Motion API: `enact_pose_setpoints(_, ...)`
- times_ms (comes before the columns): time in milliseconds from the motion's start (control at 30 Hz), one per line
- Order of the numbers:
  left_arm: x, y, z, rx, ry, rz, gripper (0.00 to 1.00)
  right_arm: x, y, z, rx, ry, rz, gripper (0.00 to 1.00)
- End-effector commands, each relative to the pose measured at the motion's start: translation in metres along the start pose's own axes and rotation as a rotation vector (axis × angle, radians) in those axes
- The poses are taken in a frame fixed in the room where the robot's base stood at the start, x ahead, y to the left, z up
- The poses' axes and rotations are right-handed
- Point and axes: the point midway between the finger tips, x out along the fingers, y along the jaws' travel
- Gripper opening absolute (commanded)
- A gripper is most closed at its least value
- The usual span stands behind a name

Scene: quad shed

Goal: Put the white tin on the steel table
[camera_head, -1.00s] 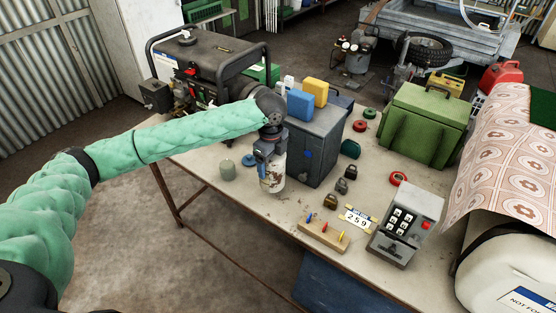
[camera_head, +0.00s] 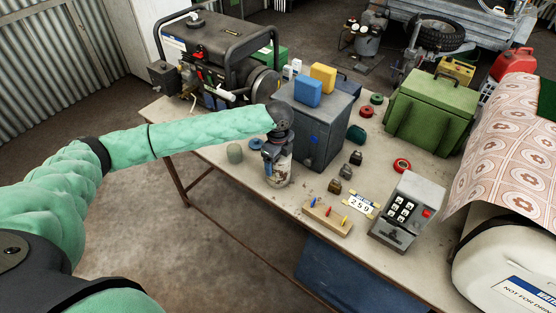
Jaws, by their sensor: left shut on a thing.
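The white tin (camera_head: 278,171), small, upright and rust-stained, is in my left gripper (camera_head: 277,147), whose fingers are shut around its upper part. It is at the front side of a pale-topped table (camera_head: 215,155) with rusty legs, in front of a grey metal box. I cannot tell whether its base touches the tabletop or is just above it. The gripper hides the tin's top. I cannot tell from its stained top whether this table is steel. My right gripper is not in view.
The grey metal box (camera_head: 313,138) with blue and yellow blocks on top stands close behind the tin. A grey-green cylinder (camera_head: 234,153) is to the left. A pegged wooden block (camera_head: 327,216) and keypad box (camera_head: 405,212) are to the right. A generator (camera_head: 215,60) stands at the back left.

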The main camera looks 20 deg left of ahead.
Motion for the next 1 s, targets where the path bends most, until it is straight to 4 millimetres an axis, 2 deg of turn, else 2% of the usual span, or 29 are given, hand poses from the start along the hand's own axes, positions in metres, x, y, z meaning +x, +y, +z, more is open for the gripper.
enact_pose_setpoints(33, 0.001, 0.0, 0.0, 0.0, 0.0, 0.0, 0.45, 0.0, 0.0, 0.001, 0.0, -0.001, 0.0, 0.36)
enact_pose_setpoints(67, 0.002, 0.0, 0.0, 0.0, 0.0, 0.001, 0.81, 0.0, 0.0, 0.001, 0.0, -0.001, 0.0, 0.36)
enact_pose_setpoints(167, 0.002, 0.0, 0.0, 0.0, 0.0, 0.0, 1.0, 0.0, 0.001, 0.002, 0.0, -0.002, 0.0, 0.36)
enact_pose_setpoints(400, 0.001, 0.0, 0.0, 0.0, 0.0, 0.0, 1.0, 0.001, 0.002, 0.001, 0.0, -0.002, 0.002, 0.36)
enact_pose_setpoints(567, -0.008, 0.0, 0.0, 0.0, 0.001, -0.002, 1.0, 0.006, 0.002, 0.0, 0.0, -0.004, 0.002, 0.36)
enact_pose_setpoints(667, -0.022, -0.001, 0.0, 0.001, 0.0, -0.003, 1.0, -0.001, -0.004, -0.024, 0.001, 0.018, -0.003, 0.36)
enact_pose_setpoints(1000, -0.075, -0.001, 0.0, 0.0, 0.0, -0.002, 1.0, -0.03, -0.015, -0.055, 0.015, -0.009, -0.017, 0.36)
